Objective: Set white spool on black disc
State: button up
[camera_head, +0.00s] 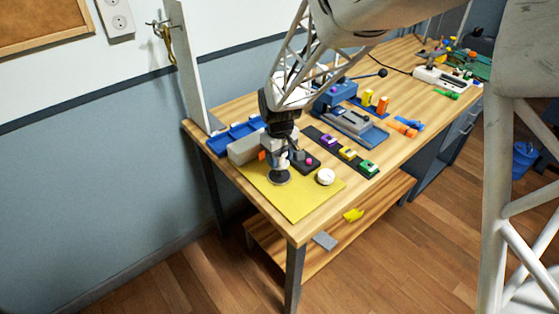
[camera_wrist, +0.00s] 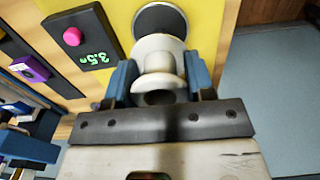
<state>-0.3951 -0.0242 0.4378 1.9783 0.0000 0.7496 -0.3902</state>
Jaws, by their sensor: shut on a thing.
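The white spool (camera_wrist: 158,62) is between the blue fingers of my gripper (camera_wrist: 160,82) in the wrist view. My gripper (camera_head: 281,160) is shut on it and points down over the yellow mat in the camera_head view. The black disc (camera_head: 279,179) lies on the mat right below the gripper; it also shows behind the spool in the wrist view (camera_wrist: 150,20), partly hidden. The spool looks roughly upright over the disc. I cannot tell whether its lower end touches the disc. In the camera_head view the fingers hide most of the spool.
The yellow mat (camera_head: 297,207) covers the table's near corner. A white round piece (camera_head: 326,177) sits right of the disc. A black device with a pink button and green digits (camera_wrist: 82,37) is close by. A grey block (camera_head: 243,149) and a blue tray (camera_head: 234,137) stand left.

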jog(key=shift+f, duration=0.85)
jog(key=shift+f, duration=0.65)
jog(key=o, duration=0.9)
jog(key=shift+r, duration=0.15)
notch_tip(320, 180, up, 13)
jog(key=shift+f, duration=0.1)
jog(key=shift+d, duration=0.1)
dwell(0.4)
